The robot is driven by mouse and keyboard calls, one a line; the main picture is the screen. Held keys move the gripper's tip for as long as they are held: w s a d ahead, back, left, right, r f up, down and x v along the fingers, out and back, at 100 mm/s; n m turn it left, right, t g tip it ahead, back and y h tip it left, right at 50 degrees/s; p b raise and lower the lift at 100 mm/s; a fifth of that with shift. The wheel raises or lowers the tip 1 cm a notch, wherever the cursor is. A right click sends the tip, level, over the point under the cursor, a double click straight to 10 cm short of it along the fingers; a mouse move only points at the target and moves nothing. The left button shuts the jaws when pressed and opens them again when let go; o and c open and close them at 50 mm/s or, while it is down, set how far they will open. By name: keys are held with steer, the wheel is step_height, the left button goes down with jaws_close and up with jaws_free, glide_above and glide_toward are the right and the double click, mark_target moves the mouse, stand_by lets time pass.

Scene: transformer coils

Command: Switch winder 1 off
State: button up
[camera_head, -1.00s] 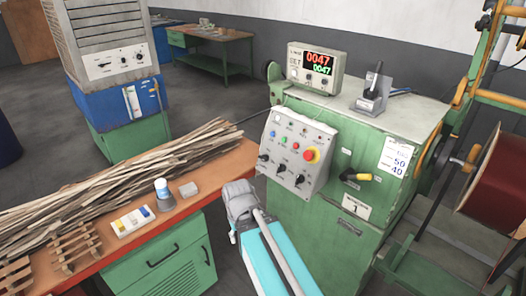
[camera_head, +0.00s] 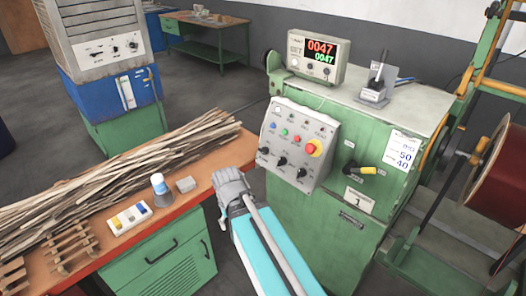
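Winder 1 (camera_head: 335,222) is a green cabinet right of centre, with a plate marked 1 (camera_head: 359,200) on its front. A rotary switch with a yellow handle (camera_head: 366,170) sits above that plate, its handle lying roughly sideways. The tilted grey control panel (camera_head: 299,145) carries small coloured buttons, black knobs and a red mushroom button (camera_head: 314,149) on yellow. The counter display (camera_head: 318,54) on top is lit and reads 0047 twice. My gripper (camera_head: 230,182) is at the grey ribbed end of my arm, left of the panel and apart from it.
An orange-topped bench (camera_head: 205,161) with wooden strips (camera_head: 120,172), a spray can (camera_head: 162,190) and a small tray (camera_head: 130,218) stands at left. A reel (camera_head: 499,180) on a green frame is at right. Floor shows between bench and winder.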

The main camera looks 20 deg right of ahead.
steer(key=shift+o, duration=0.2)
steer(key=shift+w+d+f, duration=0.15)
steer(key=shift+w+f, duration=0.05)
steer(key=shift+f, duration=0.05)
steer(key=m+t+h+b, duration=0.6)
steer(key=m+h+b, duration=0.85)
steer(key=h, duration=0.25)
glide_toward(261, 151)
steer(key=v, duration=0.3)
steer(key=shift+s+r+n+b, duration=0.15)
steer(key=shift+n+b, duration=0.15)
steer(key=shift+n, duration=0.05)
steer(key=shift+d, duration=0.15)
steer(key=x, duration=1.3)
steer(key=shift+w+d, duration=0.15)
steer(key=shift+w, duration=0.1)
steer(key=shift+c, duration=0.2)
